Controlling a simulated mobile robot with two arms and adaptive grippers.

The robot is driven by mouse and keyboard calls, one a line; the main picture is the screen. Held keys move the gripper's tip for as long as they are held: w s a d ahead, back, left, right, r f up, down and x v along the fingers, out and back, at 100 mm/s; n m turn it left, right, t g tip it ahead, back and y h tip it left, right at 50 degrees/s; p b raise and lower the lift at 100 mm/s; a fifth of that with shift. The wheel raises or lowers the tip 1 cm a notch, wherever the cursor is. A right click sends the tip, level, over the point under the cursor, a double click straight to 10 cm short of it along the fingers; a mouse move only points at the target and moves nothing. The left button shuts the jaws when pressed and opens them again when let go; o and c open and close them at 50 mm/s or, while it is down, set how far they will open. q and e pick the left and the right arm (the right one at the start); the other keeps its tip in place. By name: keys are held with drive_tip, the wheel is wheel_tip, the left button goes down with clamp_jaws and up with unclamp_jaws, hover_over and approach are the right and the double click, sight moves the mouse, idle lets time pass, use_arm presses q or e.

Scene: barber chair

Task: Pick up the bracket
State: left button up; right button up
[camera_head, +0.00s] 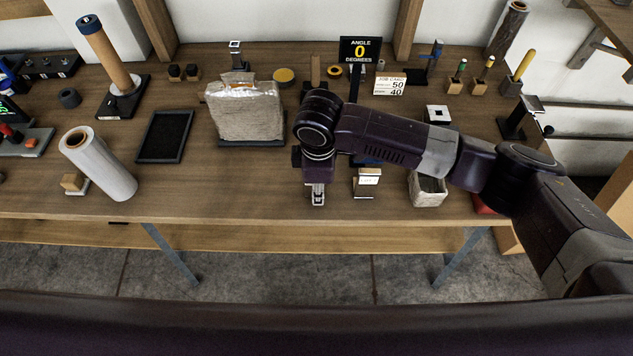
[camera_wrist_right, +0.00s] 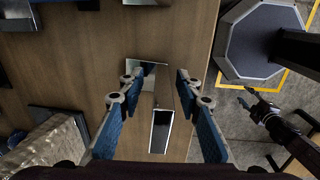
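The bracket (camera_wrist_right: 160,132), a shiny metal piece with an upright plate, stands on the wooden table in the right wrist view. My right gripper (camera_wrist_right: 153,88) is open, with its blue-padded fingers on either side of the bracket and gaps to both. In the head view my right gripper (camera_head: 318,196) points down near the table's front edge. A small metal part shows there, but I cannot tell finger from bracket. My left gripper (camera_wrist_right: 252,101) is outside the head view. The right wrist view shows it small, over the floor, its fingers apart.
A wrapped block (camera_head: 245,113) stands left of my right arm. A white roll (camera_head: 98,163) leans at left. The front middle-left tabletop is clear.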

drive_tip(key=shift+c, duration=0.4)
clamp_jaws()
drive_tip(key=shift+r, duration=0.15)
wheel_tip(320, 180, up, 20)
drive_tip(key=b, duration=0.1)
drive_tip(key=shift+b, duration=0.4)
